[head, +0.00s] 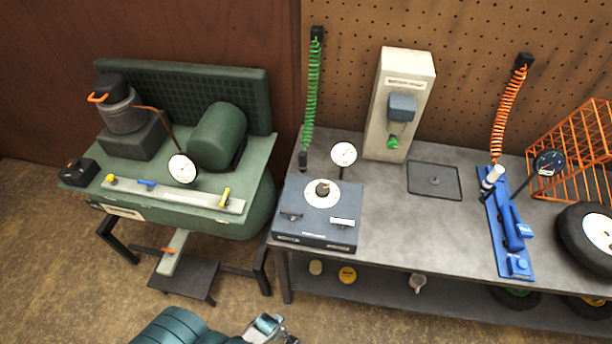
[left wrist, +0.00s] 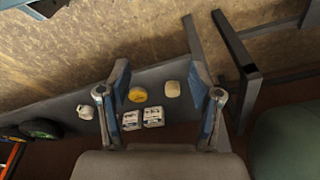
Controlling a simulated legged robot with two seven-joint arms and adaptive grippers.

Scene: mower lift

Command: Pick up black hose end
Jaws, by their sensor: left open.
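A green coiled hose (head: 312,95) hangs from a black mount on the pegboard. Its black end (head: 303,160) hangs just above the workbench, behind the blue-grey box. An orange coiled hose (head: 508,105) hangs further right, with its lower end at the blue fixture. My left gripper (head: 270,327) is at the bottom edge of the head view, low in front of the bench and well apart from both hoses. In the left wrist view it (left wrist: 160,95) is open with nothing between its fingers, facing the lower shelf. No hose end shows there. My right gripper is not in view.
A green compressor (head: 240,190) stands left of the workbench (head: 400,235). The blue-grey box (head: 318,222), a dial gauge (head: 343,154) and a pale upright unit (head: 398,100) surround the green hose. An orange rack (head: 575,140) and wheel (head: 590,235) occupy the right.

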